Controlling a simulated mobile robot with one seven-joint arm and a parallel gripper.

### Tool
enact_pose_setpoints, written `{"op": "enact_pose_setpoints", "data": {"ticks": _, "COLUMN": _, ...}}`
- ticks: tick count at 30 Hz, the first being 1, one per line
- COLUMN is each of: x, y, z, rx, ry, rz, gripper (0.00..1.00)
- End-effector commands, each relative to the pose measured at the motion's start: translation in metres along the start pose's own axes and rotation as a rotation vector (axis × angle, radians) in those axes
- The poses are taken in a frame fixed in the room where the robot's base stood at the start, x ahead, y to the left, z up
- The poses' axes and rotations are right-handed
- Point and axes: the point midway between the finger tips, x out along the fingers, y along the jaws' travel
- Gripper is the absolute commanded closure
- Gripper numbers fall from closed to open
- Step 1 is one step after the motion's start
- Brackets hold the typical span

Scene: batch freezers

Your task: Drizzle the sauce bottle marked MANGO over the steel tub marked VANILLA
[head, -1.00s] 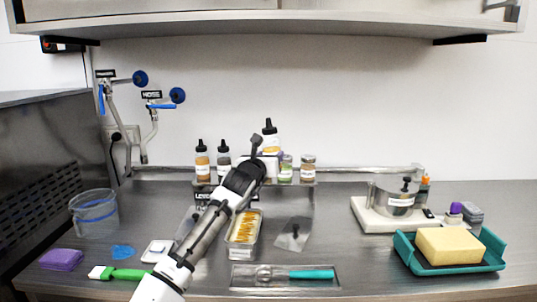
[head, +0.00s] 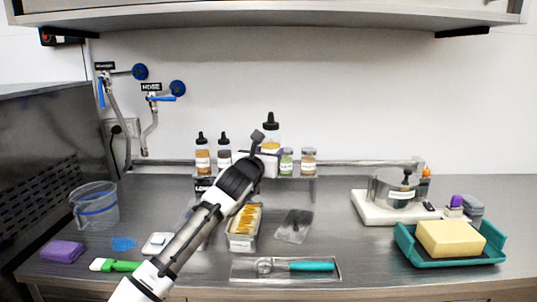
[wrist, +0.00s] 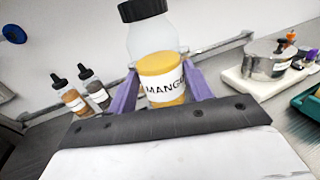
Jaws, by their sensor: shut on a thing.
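The sauce bottle marked MANGO (wrist: 162,80), clear with yellow sauce and a black cap, stands roughly upright between the purple fingers of my gripper (wrist: 158,92) in the wrist view. In the head view the bottle (head: 271,135) rises behind my gripper (head: 262,160) at the back shelf; its base is hidden, so I cannot tell whether it is clear of the shelf. A steel tub (head: 383,190) sits on a white base at the right, and also shows in the wrist view (wrist: 258,62). Its label is too small to read.
Two dark-capped bottles (head: 202,155) (head: 224,155) stand left of my gripper, and jars (head: 287,163) (head: 309,162) stand right. A teal tray (head: 405,247) with a yellow sponge (head: 449,238) is at front right. A scoop (head: 310,267) lies at front centre. Counter between shelf and tub is clear.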

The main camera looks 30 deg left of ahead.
Motion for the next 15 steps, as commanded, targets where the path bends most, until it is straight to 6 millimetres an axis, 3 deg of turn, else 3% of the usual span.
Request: {"op": "enact_pose_setpoints", "data": {"ticks": 15, "x": -0.077, "y": -0.019, "z": -0.001, "rx": 0.0, "ry": -0.002, "rz": 0.001, "gripper": 0.73}}
